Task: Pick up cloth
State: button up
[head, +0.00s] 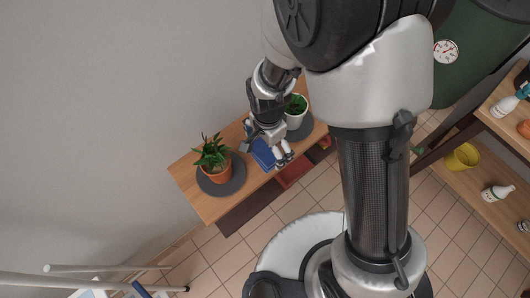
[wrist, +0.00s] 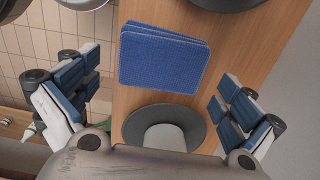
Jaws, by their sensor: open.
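The cloth (wrist: 162,58) is a blue, folded, layered square lying flat on a wooden shelf top (wrist: 235,55) in the wrist view. In the head view the cloth (head: 263,154) shows between the two potted plants, partly hidden by my gripper (head: 266,149). My gripper is open and empty. In the wrist view its two padded fingers stand wide apart, left and right, and the cloth appears between and beyond them (wrist: 160,95). I cannot tell the exact height of the fingers above the cloth.
A plant in an orange pot (head: 215,172) stands on a dark round mat (head: 232,184) left of the cloth. A plant in a white pot (head: 295,120) stands on another mat to the right. A grey wall (head: 120,110) lies behind. Shelves (head: 490,200) with bottles stand at right.

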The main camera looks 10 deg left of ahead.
notch_tip(320, 180, down, 2)
jog(key=shift+f, duration=0.15)
jog(key=shift+c, duration=0.4)
jog(key=c, duration=0.8)
